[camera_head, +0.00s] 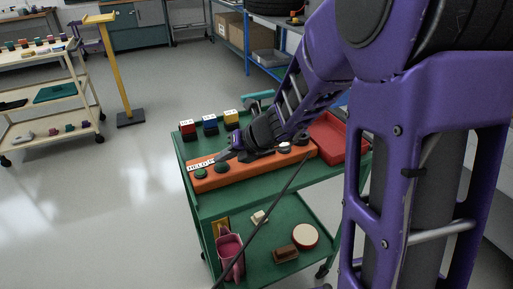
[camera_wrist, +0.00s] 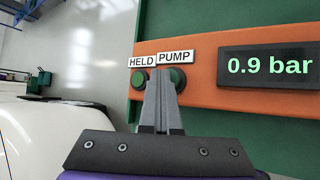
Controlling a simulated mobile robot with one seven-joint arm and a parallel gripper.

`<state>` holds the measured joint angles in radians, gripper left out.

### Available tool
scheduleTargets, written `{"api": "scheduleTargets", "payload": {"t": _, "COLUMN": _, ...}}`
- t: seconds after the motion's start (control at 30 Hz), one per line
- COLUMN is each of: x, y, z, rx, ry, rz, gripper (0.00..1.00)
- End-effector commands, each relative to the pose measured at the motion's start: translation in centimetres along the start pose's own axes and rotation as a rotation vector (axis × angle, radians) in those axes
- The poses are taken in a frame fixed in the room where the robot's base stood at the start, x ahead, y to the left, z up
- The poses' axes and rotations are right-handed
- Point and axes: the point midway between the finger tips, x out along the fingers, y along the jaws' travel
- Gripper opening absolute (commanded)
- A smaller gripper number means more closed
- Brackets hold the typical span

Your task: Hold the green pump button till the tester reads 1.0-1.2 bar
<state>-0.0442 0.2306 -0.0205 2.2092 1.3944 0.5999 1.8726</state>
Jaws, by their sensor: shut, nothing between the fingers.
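The orange tester panel (camera_wrist: 215,97) lies on the green cart and also shows in the head view (camera_head: 250,170). Its dark display (camera_wrist: 271,65) reads 0.9 bar in green. The green pump button (camera_wrist: 180,77) sits under the PUMP label (camera_wrist: 175,57), left of the display. Another round dark green button (camera_wrist: 140,78) is under the HELD label (camera_wrist: 142,62). My gripper (camera_wrist: 161,74) is shut and empty, its tips over the gap between the two buttons and overlapping the pump button's left side. I cannot tell whether they touch it.
Red, blue and yellow blocks (camera_head: 210,124) stand behind the panel on the cart. A red tray (camera_head: 335,138) is at its right. The lower shelf holds a pink jug (camera_head: 230,257) and a round tin (camera_head: 304,236). Open floor (camera_head: 110,200) lies to the left.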

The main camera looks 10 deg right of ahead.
Motion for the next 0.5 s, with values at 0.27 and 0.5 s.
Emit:
{"api": "scheduleTargets", "payload": {"t": 0.27, "x": -1.01, "y": 0.70, "z": 0.73, "rx": 0.001, "ry": 0.000, "rz": -0.001, "gripper": 0.00}}
{"api": "scheduleTargets", "payload": {"t": 0.5, "x": -0.93, "y": 0.65, "z": 0.68, "rx": 0.000, "ry": 0.000, "rz": 0.000, "gripper": 0.00}}
